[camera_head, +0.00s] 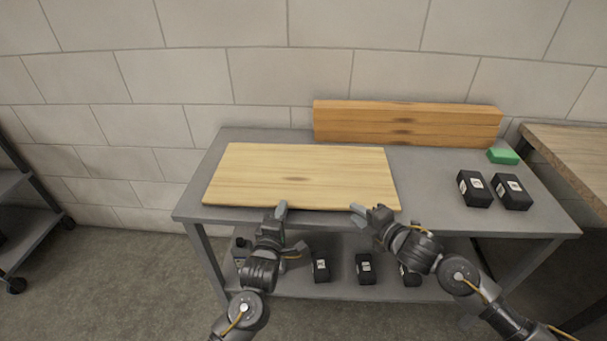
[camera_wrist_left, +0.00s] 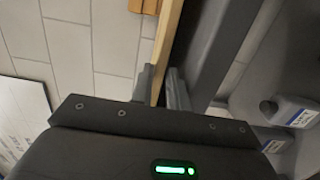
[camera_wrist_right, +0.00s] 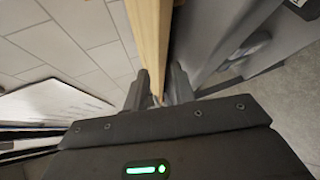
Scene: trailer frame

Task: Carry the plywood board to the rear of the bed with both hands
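The plywood board (camera_head: 300,172), pale and flat, lies over the left and middle of the grey table (camera_head: 430,213), its front side close to the table's front edge. My left gripper (camera_head: 281,212) is at the middle of that front side. In the left wrist view the board's edge (camera_wrist_left: 167,45) runs between its fingers (camera_wrist_left: 161,88), which close on both faces. My right gripper (camera_head: 364,212) is at the front side nearer the right corner. The right wrist view shows the edge (camera_wrist_right: 151,40) between its closely set fingers (camera_wrist_right: 159,88). The fingers partly hide the contact.
A stack of wooden beams (camera_head: 405,122) stands behind the board on the right. Two black boxes (camera_head: 475,188) (camera_head: 512,191) and a green block (camera_head: 503,156) sit on the table's right. Black items stand on the lower shelf (camera_head: 340,287). A wooden-topped bench (camera_head: 575,155) adjoins at right.

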